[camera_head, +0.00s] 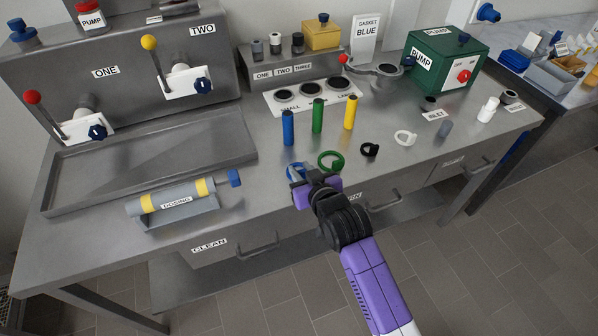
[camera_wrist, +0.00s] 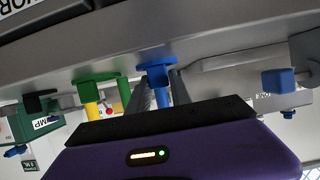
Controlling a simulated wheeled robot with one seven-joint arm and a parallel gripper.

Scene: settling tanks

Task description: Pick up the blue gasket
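The blue gasket (camera_head: 296,168) lies near the front edge of the steel bench, left of the green gasket (camera_head: 331,161). My gripper (camera_head: 300,177) is right at the blue gasket and hides part of it. In the wrist view, which is turned over, the blue gasket (camera_wrist: 156,63) shows almost edge-on at the fingertips. The two grey fingers of my gripper (camera_wrist: 162,82) stand apart with blue between them. I cannot tell whether they touch the gasket. A card reading "GASKET BLUE" (camera_head: 366,38) stands at the back.
Blue (camera_head: 288,128), green (camera_head: 318,116) and yellow (camera_head: 350,112) posts stand behind the gaskets. The dosing cylinder (camera_head: 178,197) is to the left. Drawer handles project below the front edge.

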